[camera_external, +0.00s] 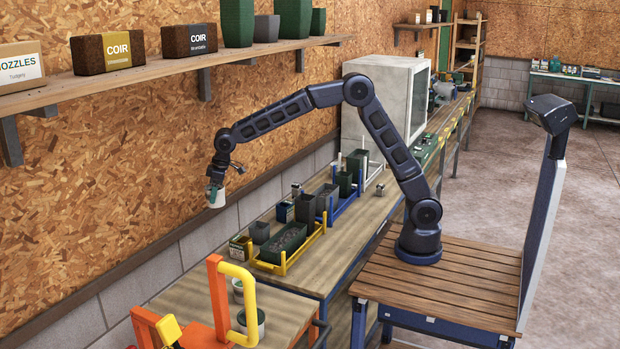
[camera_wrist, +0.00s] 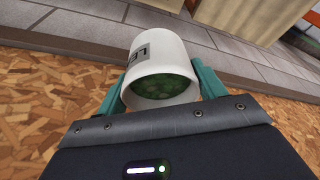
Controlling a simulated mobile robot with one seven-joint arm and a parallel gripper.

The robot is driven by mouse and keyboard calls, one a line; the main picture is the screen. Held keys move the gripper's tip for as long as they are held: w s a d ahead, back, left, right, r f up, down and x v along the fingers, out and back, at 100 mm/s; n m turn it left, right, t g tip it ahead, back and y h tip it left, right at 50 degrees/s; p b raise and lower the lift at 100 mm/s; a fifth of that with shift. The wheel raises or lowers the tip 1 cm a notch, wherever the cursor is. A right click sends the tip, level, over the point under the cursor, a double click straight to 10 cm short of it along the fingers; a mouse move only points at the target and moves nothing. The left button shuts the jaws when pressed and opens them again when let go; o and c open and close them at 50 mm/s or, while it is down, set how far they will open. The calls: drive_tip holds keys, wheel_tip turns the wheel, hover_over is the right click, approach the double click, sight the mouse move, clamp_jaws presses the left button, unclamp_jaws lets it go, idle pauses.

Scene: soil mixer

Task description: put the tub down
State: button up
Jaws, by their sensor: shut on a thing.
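In the external view the tub (camera_external: 215,196) hangs in the air near the chipboard wall, above and left of the bench. My gripper (camera_external: 214,186) is shut on it there. My arm reaches across the bench to it. The label is only partly readable in the wrist view.
A bench (camera_external: 330,250) holds a yellow rack (camera_external: 287,262) with dark pots, and a blue rack behind. An orange and yellow frame (camera_external: 245,300) stands at the lower left bench, with tubs beside it. A shelf (camera_external: 160,72) with blocks runs above.

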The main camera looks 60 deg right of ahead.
drive_tip(key=s+a+n, duration=0.1)
drive_tip(key=s+a, duration=0.2)
drive_tip(key=a, duration=0.4)
drive_tip(key=s+a+n, duration=0.2)
drive_tip(key=s+a, duration=0.2)
drive_tip(key=a, duration=0.3)
drive_tip(key=n+g+y, duration=0.1)
drive_tip(key=n, duration=0.1)
hover_over(206, 295)
drive_tip(key=d, duration=0.1)
drive_tip(key=f, duration=1.3)
drive_tip(key=s+f, duration=0.1)
drive_tip(key=f, duration=0.6)
drive_tip(key=shift+d+f, duration=0.1)
drive_tip(key=shift+f, duration=0.2)
drive_tip(key=o, duration=1.1)
drive_tip(key=shift+r, duration=0.1)
drive_tip(key=v, duration=1.2)
drive_tip(key=shift+d+r, duration=0.1)
drive_tip(key=shift+d, duration=0.05)
